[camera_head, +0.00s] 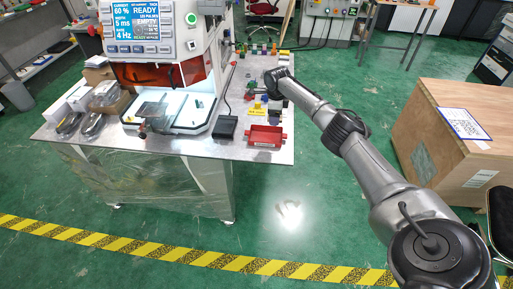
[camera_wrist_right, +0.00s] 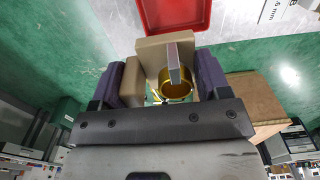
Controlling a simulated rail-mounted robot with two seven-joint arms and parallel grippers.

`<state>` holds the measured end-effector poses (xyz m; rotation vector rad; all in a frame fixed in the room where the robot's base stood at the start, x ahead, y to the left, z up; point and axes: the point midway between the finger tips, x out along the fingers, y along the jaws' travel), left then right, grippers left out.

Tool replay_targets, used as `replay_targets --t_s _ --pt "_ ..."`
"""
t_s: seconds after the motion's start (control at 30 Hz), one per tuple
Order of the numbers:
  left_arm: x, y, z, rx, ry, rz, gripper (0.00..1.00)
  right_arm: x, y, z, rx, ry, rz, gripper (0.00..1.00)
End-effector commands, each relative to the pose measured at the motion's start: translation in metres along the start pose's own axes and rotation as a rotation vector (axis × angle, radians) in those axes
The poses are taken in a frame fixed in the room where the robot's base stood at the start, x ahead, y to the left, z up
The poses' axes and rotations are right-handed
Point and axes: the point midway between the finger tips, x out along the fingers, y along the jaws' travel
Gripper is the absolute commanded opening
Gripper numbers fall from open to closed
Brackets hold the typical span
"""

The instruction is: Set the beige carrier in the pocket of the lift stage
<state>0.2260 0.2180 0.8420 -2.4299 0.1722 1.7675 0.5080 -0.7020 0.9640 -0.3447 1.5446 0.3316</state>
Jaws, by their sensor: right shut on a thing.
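My right gripper (camera_wrist_right: 160,82) is shut on the beige carrier (camera_wrist_right: 152,52), which sits between its two dark purple fingers in the right wrist view. A gold ring (camera_wrist_right: 177,88) shows at the carrier, with a grey flat bar in front of part of it. In the head view my right gripper (camera_head: 258,92) is over the right part of the table; the carrier is too small to make out there. A grey plate (camera_head: 151,109) stands in the machine's lit bay, perhaps the lift stage; its pocket cannot be made out. My left gripper is not in view.
The machine (camera_head: 138,30) with an orange window and a READY screen stands on the grey table (camera_head: 185,146). A red tray (camera_head: 265,135) and a black box (camera_head: 225,128) lie right of the bay. A wooden crate (camera_head: 440,140) stands at the right.

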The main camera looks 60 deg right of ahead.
Motion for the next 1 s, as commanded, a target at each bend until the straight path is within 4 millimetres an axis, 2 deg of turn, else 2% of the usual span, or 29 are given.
replay_targets --t_s 0.2,0.4,0.77,1.0 --pt "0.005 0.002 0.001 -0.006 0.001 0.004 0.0 0.029 0.034 0.034 -0.007 0.0 0.001 0.43" --pt "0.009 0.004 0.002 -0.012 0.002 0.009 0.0 0.047 0.055 0.057 -0.006 0.001 0.001 0.43" --pt "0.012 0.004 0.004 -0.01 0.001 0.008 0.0 0.059 0.064 0.066 -0.003 0.001 0.001 0.43" --pt "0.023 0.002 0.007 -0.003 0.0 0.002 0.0 0.089 0.065 0.066 -0.005 0.002 0.001 0.43"
